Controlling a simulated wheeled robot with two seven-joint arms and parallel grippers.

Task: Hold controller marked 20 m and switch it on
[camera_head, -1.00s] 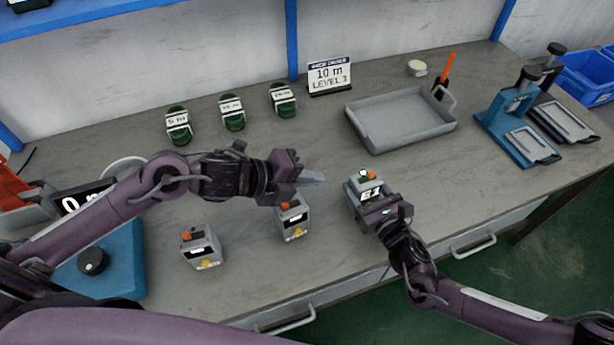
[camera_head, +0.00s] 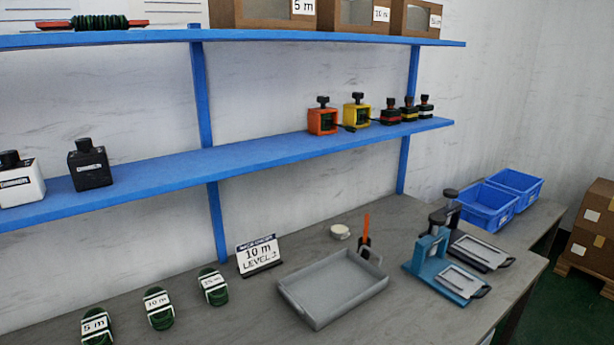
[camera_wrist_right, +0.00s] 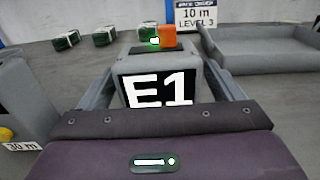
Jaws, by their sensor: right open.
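In the right wrist view a grey controller (camera_wrist_right: 160,88) shows "E1" on its dark display, with an orange button and a small green light on top. Any length label on it is hidden. My right gripper (camera_wrist_right: 165,75) is open, with a finger on each side of this controller. Part of another grey controller (camera_wrist_right: 22,100), with a yellow button and a "30 m" label, stands at the left edge of that view. No controller on the bench shows in the head view. My left gripper is in neither current view.
A sign (camera_head: 259,254) reads "10 m LEVEL 3". A grey tray (camera_head: 335,290) lies beside it, with blue clamps (camera_head: 440,270) to the right. Green labelled coils (camera_head: 159,308) lie at left. A blue shelf (camera_head: 250,158) holds several small devices.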

